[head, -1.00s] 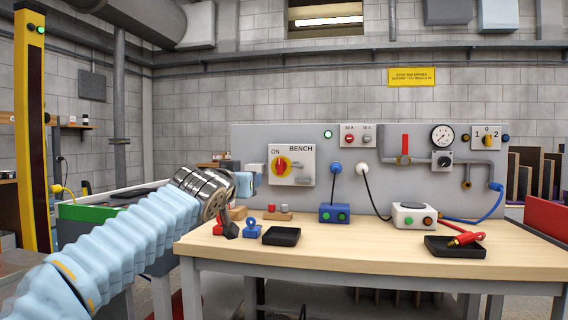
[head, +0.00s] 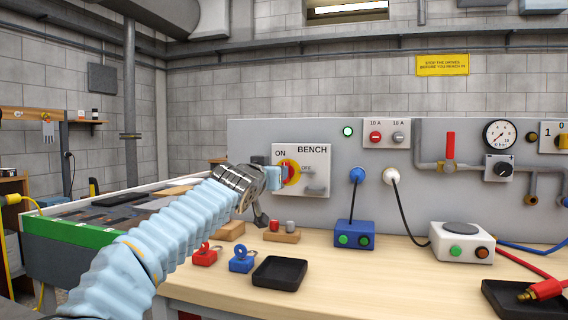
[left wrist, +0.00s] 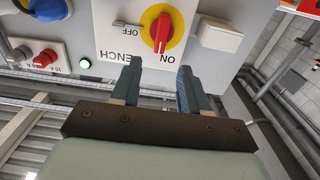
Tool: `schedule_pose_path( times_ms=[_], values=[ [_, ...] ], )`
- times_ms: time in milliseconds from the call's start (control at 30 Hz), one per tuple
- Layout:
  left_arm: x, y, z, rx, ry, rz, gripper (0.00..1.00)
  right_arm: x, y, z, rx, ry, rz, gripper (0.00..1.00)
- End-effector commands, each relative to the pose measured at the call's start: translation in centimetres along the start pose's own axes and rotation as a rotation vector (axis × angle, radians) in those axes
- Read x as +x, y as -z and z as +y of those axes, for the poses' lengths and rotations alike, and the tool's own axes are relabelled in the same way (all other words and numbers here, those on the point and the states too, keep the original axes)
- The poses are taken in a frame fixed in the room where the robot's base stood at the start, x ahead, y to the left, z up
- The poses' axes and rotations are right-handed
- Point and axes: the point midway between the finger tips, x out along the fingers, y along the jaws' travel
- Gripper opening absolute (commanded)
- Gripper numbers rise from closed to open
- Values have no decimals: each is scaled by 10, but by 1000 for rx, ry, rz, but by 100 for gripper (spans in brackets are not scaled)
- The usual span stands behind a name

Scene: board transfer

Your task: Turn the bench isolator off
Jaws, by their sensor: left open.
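The bench isolator is a red handle on a yellow disc (head: 291,176) on the white BENCH panel (head: 318,158). In the left wrist view, which is upside down, the red handle (left wrist: 160,30) lies in line with the ON label, and OFF is to one side. My left gripper (head: 268,179) is in front of the panel's left edge and partly hides the disc in the head view. In the left wrist view its fingers (left wrist: 159,72) are apart and empty, pointing at the panel with the handle between their lines, short of it. My right gripper is out of view.
A green lamp (head: 348,131) is lit on the backboard. A white box (left wrist: 218,34) sticks out beside the panel. On the bench are red (head: 205,255) and blue (head: 241,258) padlocks, a black tray (head: 279,273), a blue button box (head: 354,234) and a white one (head: 462,242).

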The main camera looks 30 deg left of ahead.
Motion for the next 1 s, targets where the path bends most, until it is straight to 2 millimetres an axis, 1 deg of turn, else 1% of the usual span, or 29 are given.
schedule_pose_path(
  times_ms=[33,200,300,400,533,800,867,1000],
  values=[
    [14,5,0,1,1,-4,45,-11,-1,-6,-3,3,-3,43],
    [52,5,0,0,2,-3,45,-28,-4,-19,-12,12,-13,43],
    [69,4,0,0,1,-2,45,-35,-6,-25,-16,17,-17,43],
    [81,4,0,-1,0,-1,45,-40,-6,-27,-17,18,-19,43],
    [89,1,0,-1,0,0,45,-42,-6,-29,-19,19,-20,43],
    [90,0,0,-1,0,1,45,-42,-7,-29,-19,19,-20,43],
    [90,0,0,-1,0,1,37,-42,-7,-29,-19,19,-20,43],
    [90,0,0,-1,0,0,16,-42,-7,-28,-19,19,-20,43]
  ],
)
